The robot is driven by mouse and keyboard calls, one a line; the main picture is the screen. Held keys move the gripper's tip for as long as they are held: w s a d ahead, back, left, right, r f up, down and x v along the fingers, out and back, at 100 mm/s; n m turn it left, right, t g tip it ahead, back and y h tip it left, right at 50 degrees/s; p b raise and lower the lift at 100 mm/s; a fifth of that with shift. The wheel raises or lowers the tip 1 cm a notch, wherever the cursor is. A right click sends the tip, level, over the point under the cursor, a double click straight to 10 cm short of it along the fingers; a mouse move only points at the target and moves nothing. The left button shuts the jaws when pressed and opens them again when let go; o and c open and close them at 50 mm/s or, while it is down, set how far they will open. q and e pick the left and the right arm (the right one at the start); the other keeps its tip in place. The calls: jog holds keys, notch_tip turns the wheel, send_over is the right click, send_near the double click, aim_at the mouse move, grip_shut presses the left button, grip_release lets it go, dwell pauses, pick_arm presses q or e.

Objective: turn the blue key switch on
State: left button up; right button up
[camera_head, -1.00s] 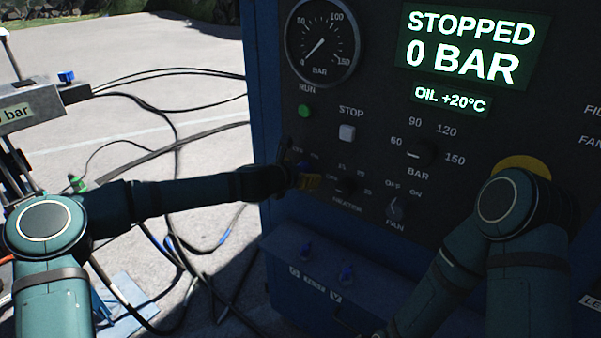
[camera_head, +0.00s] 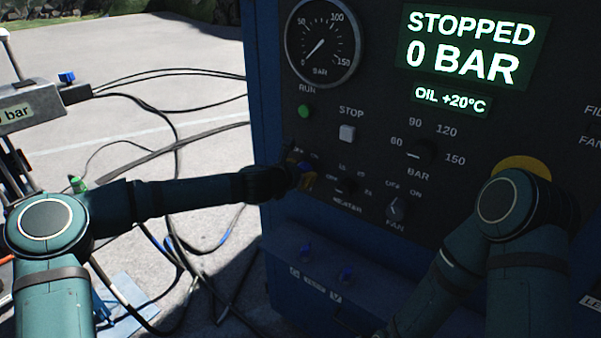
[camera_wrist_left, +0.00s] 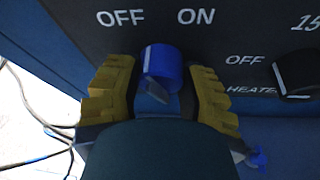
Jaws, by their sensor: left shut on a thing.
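The blue key switch (camera_wrist_left: 162,62) is a round blue knob with a white mark, below the OFF and ON labels in the left wrist view. My left gripper (camera_wrist_left: 163,88) has a yellow padded finger on either side of it and is shut on it. In the head view my left gripper (camera_head: 306,176) is at the left edge of the control panel (camera_head: 375,110) and mostly hides the switch. Which label the switch points to, I cannot tell for sure. My right arm comes in at the lower right; its gripper is out of sight.
The black heater knob (camera_wrist_left: 297,73) is close to the right of my left gripper. The fan knob (camera_head: 397,208), pressure knob (camera_head: 419,153), green run button (camera_head: 305,111) and stop button (camera_head: 347,132) are nearby. The display (camera_head: 472,48) reads STOPPED, 0 BAR. Cables (camera_head: 185,150) lie on the ground left.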

pick_arm(q)
jog(key=m+t+y, duration=0.1)
jog(key=m, duration=0.1)
jog(key=m+t+y, duration=0.1)
jog(key=m, duration=0.1)
jog(key=shift+d+m, duration=0.1)
jog(key=shift+m, duration=0.2)
jog(key=shift+m+t+y, duration=0.4)
jog(key=shift+m+t, duration=0.7)
jog(key=shift+m, duration=0.7)
jog(key=o, duration=1.2)
jog(key=v, duration=1.2)
